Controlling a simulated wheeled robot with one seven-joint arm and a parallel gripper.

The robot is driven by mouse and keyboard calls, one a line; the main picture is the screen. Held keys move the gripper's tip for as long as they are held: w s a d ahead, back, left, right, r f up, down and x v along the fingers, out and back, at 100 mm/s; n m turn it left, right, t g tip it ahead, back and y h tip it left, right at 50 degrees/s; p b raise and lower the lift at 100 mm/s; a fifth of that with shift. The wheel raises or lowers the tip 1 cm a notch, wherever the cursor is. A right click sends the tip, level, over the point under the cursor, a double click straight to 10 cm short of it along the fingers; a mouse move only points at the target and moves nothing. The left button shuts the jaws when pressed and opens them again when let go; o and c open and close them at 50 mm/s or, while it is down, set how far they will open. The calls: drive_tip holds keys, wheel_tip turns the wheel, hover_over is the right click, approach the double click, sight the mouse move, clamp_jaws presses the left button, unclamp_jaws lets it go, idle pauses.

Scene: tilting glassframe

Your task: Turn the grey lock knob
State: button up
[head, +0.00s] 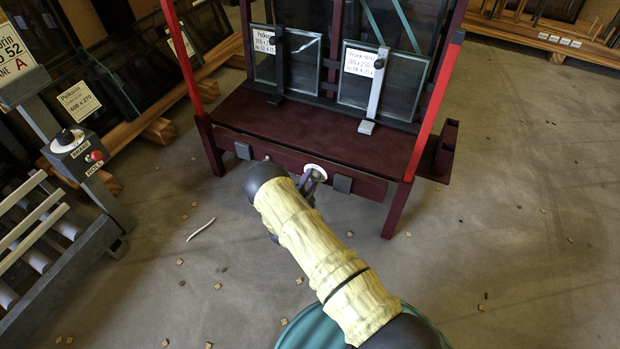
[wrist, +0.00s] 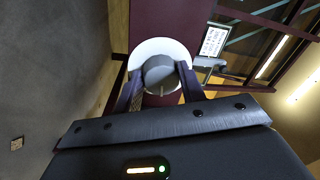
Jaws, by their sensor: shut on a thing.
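The grey lock knob (wrist: 159,73) shows in the wrist view, in front of a round white plate (wrist: 148,47) on the dark red frame (wrist: 178,18). My gripper (wrist: 160,80) is shut on the knob, with one dark finger on each side of it. In the head view, my gripper (head: 310,184) reaches the front rail of the dark red glass frame (head: 285,118), at the white plate (head: 316,171). My own arm partly hides the gripper there, and the knob cannot be made out clearly.
Two glass panes with labels (head: 265,40) (head: 361,58) stand upright on the frame behind dark and light clamp bars. A roller stand with a control box (head: 72,142) is at the left. Small chips and a white strip (head: 201,229) lie on the open floor.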

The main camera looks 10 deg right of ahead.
drive_tip(key=shift+a+r+m+g+p, duration=0.15)
drive_tip(key=shift+m+p, duration=0.95)
drive_tip(key=shift+m, duration=0.9)
drive_tip(key=shift+a+m+g+p, duration=0.15)
drive_tip(key=shift+m+p, duration=0.95)
drive_tip(key=shift+m, duration=0.9)
drive_tip(key=o, duration=1)
drive_tip(key=shift+d, duration=0.15)
drive_tip(key=shift+c, duration=0.2)
drive_tip(key=p+v, duration=0.6)
drive_tip(key=v, duration=1.1)
drive_tip(key=shift+a+f, duration=0.25)
drive_tip(key=shift+f, duration=0.1)
drive_tip(key=shift+d, duration=0.1)
